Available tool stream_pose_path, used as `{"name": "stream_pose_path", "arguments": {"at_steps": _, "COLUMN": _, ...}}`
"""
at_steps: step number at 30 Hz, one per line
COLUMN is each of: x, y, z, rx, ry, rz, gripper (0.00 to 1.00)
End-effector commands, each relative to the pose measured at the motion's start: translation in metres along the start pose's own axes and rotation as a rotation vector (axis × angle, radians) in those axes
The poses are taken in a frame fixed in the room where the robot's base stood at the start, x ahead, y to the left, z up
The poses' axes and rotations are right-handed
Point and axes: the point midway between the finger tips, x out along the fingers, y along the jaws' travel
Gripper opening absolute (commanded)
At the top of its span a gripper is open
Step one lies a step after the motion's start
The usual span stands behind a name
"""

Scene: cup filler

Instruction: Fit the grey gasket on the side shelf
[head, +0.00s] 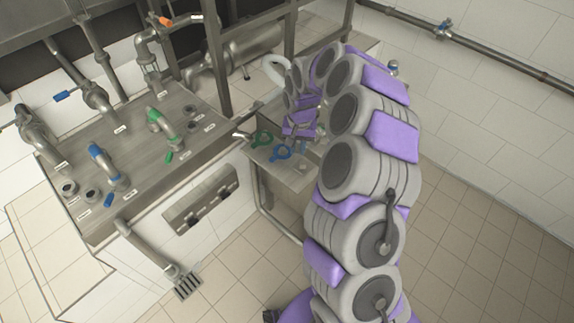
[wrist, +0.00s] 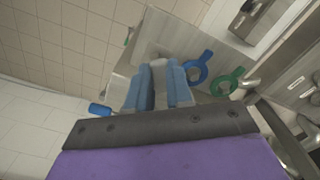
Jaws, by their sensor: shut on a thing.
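My gripper (wrist: 158,88) shows in the wrist view with its two blue fingers close together on a pale grey piece (wrist: 158,64). The piece looks like the grey gasket, but the fingers hide most of it. In the head view my gripper (head: 300,131) is over the side shelf, and I cannot make out the grey piece there. The metal side shelf (wrist: 218,50) lies beyond the fingertips; in the head view its surface (head: 290,180) is right of the counter. I cannot tell whether the held piece touches the shelf.
A blue ring with a handle (head: 281,153) and a green one (head: 262,138) lie on the shelf, close right of my fingers in the wrist view. The metal counter (head: 135,170) carries several pipes and valves. Open tiled floor (head: 470,230) lies right of my arm.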

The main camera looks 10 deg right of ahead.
Motion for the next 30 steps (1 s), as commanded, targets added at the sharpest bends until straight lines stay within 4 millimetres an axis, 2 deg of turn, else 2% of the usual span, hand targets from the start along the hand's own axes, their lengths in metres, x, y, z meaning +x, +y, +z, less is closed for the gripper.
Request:
{"name": "stream_pose_path", "arguments": {"at_steps": 1, "x": 0.020, "y": 0.004, "z": -0.001, "rx": 0.046, "ry": -0.007, "rz": -0.001, "gripper": 0.00}}
{"name": "stream_pose_path", "arguments": {"at_steps": 3, "x": 0.041, "y": 0.007, "z": -0.002, "rx": 0.102, "ry": -0.006, "rz": -0.001, "gripper": 0.00}}
{"name": "stream_pose_path", "arguments": {"at_steps": 6, "x": 0.059, "y": 0.004, "z": -0.002, "rx": 0.155, "ry": -0.002, "rz": 0.000, "gripper": 0.00}}
{"name": "stream_pose_path", "arguments": {"at_steps": 16, "x": 0.077, "y": -0.014, "z": 0.005, "rx": 0.183, "ry": 0.010, "rz": 0.015, "gripper": 0.00}}
{"name": "stream_pose_path", "arguments": {"at_steps": 30, "x": 0.107, "y": -0.002, "z": 0.000, "rx": 0.183, "ry": 0.006, "rz": 0.005, "gripper": 0.00}}
